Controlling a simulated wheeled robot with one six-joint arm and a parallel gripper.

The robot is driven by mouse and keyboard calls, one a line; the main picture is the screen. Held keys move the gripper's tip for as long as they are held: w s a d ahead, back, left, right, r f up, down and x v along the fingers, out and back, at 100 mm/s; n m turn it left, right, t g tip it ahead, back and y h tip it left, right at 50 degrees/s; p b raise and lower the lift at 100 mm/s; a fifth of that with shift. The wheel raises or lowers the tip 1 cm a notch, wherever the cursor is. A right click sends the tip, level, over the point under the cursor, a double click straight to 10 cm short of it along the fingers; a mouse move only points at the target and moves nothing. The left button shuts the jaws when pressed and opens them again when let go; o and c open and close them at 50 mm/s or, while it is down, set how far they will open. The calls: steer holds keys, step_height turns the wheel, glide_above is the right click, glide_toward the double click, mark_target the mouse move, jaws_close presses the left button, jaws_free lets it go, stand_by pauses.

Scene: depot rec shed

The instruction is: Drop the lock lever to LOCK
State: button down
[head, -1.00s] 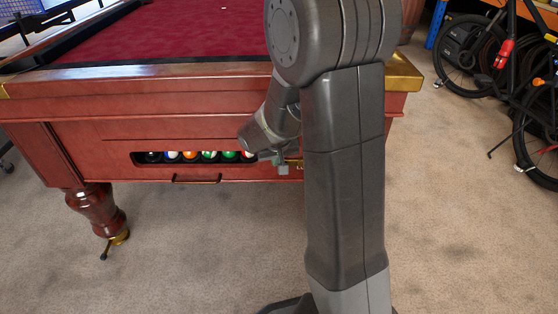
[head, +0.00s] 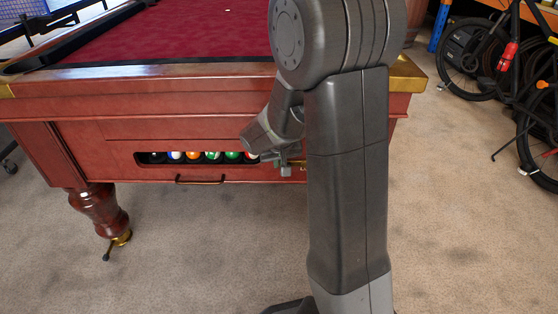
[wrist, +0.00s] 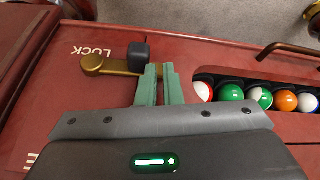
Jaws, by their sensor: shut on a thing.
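The brass lock lever (wrist: 93,63) is on the red-brown wooden side of the pool table. In the wrist view it lies nearly level, with its round pivot at left and a dark knob (wrist: 139,55) near its right end. The word LOCK (wrist: 92,50) appears upside down just above the pivot. My gripper (wrist: 160,68) has green fingers, close together at the lever's right end, beside the knob and shut on the lever. The fingertips hide part of that end. In the head view my gripper (head: 286,169) is at the table's front, and my arm hides most of the lever.
A ball slot (wrist: 258,85) with several coloured balls is beside my fingers. The pool table (head: 90,125) has a handle (head: 200,180) below the slot. Bikes (head: 525,95) stand at right. The carpet in front is clear.

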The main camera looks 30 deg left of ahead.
steer(key=s+a+r+p, duration=0.5)
steer(key=s+r, duration=0.2)
steer(key=shift+s+r, duration=0.4)
steer(key=w+d+f, duration=0.1)
steer(key=w+d, duration=0.1)
steer(key=w, duration=0.1)
steer(key=w+d+f, duration=0.2)
steer(key=w, duration=0.1)
steer(key=w+d+f+b, duration=0.1)
steer(key=w+d, duration=0.2)
steer(key=shift+f, duration=0.35)
steer(key=shift+w+d+r+p, duration=0.1)
steer(key=shift+w+d+p, duration=0.15)
steer(key=shift+d+p, duration=0.25)
steer(key=shift+a, duration=0.1)
